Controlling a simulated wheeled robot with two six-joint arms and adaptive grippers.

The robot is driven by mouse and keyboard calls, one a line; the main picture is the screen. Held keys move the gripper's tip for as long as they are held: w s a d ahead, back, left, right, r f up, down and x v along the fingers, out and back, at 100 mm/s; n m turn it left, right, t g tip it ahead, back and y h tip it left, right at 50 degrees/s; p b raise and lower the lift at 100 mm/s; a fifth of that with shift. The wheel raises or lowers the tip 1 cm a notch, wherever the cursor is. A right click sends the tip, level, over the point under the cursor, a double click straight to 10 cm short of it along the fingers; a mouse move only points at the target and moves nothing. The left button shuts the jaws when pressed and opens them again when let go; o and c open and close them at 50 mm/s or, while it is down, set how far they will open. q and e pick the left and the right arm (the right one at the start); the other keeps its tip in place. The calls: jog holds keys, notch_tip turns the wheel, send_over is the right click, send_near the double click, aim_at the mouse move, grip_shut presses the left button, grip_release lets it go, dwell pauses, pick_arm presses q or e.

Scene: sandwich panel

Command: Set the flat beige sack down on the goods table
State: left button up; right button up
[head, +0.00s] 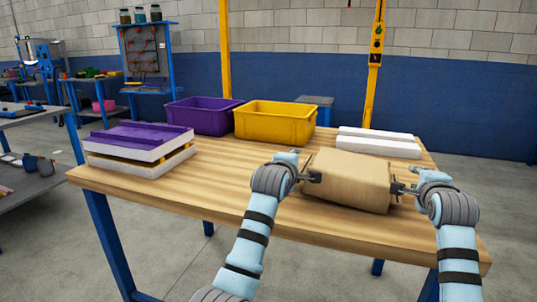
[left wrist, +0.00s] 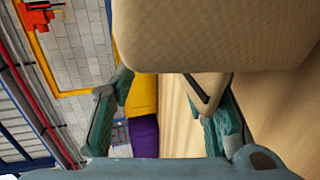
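The flat beige sack (head: 347,178) is over the right part of the wooden goods table (head: 230,190), between my two grippers. I cannot tell whether its underside touches the table top. My left gripper (head: 312,177) is at the sack's left side. In the left wrist view its fingers (left wrist: 165,105) stand apart, with the sack (left wrist: 220,35) close in front, filling the top of the picture. My right gripper (head: 398,188) is at the sack's right side, its fingertips against or very near it; their opening is too small to judge.
White slabs (head: 378,145) lie on the table behind the sack. A yellow bin (head: 275,123) and a purple bin (head: 203,117) stand at the back. A purple and white panel stack (head: 138,150) is at the left. The table's middle and front are bare.

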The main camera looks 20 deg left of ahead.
jog(key=shift+o, duration=0.6)
pick_arm(q)
jog(key=o, duration=0.8)
jog(key=shift+s+r, duration=0.1)
jog(key=v, duration=1.1)
jog(key=shift+s, duration=0.4)
pick_arm(e)
jog(key=o, duration=0.8)
jog(key=v, duration=1.2)
